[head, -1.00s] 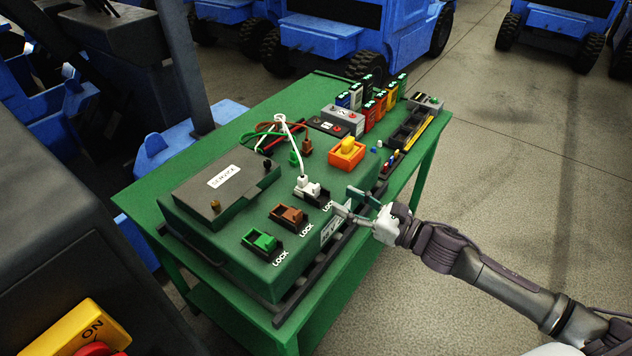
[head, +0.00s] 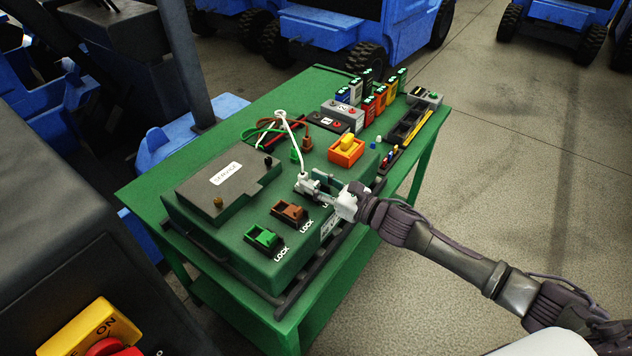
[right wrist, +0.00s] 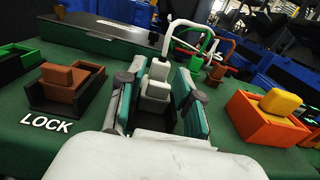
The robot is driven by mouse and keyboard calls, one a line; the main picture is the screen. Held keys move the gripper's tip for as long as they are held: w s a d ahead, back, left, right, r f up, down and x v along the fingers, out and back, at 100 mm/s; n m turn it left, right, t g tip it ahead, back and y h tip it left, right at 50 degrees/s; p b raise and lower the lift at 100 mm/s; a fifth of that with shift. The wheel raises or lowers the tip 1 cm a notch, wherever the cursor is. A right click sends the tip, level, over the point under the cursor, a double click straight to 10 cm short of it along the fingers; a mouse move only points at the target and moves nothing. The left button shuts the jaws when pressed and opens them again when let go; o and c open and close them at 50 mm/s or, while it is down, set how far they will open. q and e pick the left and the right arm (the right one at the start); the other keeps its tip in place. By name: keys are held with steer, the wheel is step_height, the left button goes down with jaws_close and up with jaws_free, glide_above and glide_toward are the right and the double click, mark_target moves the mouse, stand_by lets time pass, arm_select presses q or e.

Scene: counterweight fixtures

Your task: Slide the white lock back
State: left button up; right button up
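The white lock (right wrist: 155,88) is a small white block with a white cable looped up from behind it, in a dark housing on the green box. In the head view the white lock (head: 306,184) is partly covered by my right gripper (head: 320,184). In the right wrist view my right gripper (right wrist: 160,105) is open, one teal-padded finger on each side of the white lock. Whether the pads touch it I cannot tell. My left gripper is not in view.
A brown lock (head: 290,212) and a green lock (head: 263,238) sit to the near left, each marked LOCK. An orange housing with a yellow block (head: 346,149) is to the right. A grey service cover (head: 226,181) lies left; several batteries stand at the back.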

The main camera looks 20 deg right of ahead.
jaws_close()
steer(key=shift+s, duration=0.1)
steer(key=shift+s+d+f+b, duration=0.15)
steer(key=shift+s+d+b, duration=0.25)
steer(key=shift+s+d, duration=0.1)
steer(key=shift+s, duration=0.1)
steer(key=shift+o, duration=2.1)
jaws_free()
steer(key=shift+d, duration=0.1)
steer(key=v, duration=1.2)
